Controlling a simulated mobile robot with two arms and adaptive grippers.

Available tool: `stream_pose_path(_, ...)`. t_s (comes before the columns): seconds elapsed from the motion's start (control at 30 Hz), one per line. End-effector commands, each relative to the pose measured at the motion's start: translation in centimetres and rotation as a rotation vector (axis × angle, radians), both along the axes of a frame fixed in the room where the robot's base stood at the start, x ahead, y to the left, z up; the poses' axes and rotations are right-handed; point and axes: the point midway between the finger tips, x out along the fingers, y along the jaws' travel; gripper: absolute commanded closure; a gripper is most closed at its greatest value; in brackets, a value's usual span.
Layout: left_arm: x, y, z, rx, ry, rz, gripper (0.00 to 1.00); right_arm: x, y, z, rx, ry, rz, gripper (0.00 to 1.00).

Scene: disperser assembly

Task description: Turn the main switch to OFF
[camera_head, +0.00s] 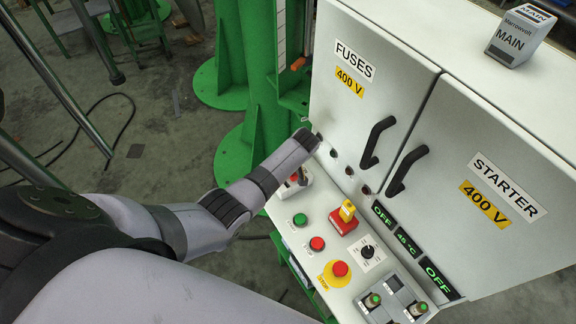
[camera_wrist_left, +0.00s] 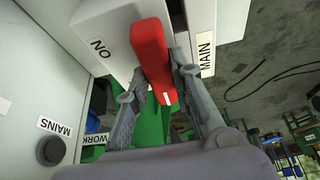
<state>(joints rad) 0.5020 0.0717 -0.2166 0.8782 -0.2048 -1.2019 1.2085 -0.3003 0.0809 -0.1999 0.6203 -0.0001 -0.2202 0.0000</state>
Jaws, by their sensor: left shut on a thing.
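The main switch is a pale box with a red lever (camera_wrist_left: 150,45) in the left wrist view. The two grey fingers of my left gripper (camera_wrist_left: 158,80) are shut on the red lever, one on each side. In the head view my left arm reaches to the left edge of the cabinet (camera_head: 385,60); its fingers and the lever cannot be made out clearly there. My right gripper is not in view.
The control panel (camera_head: 285,225) has a yellow-and-red switch (camera_head: 344,218), a red emergency button (camera_head: 340,269) and several other buttons. Two black door handles (camera_head: 376,142) (camera_head: 405,170) stick out. A MAIN block (camera_head: 517,36) stands on top of the cabinet. Green posts (camera_head: 262,70) stand behind my arm.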

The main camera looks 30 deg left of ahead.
Motion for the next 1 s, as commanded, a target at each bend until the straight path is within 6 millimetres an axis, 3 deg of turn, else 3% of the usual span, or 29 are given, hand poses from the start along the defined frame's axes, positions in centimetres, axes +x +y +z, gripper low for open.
stream_pose_path(0.7,0.12,0.05,0.09,0.0,-0.003,0.079,1.0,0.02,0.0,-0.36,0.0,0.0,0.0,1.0)
stream_pose_path(0.73,0.12,0.05,0.09,0.0,-0.003,0.079,0.78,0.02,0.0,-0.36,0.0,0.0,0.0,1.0)
stream_pose_path(1.0,0.09,0.03,0.05,0.0,-0.001,0.078,0.6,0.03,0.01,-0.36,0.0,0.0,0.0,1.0)
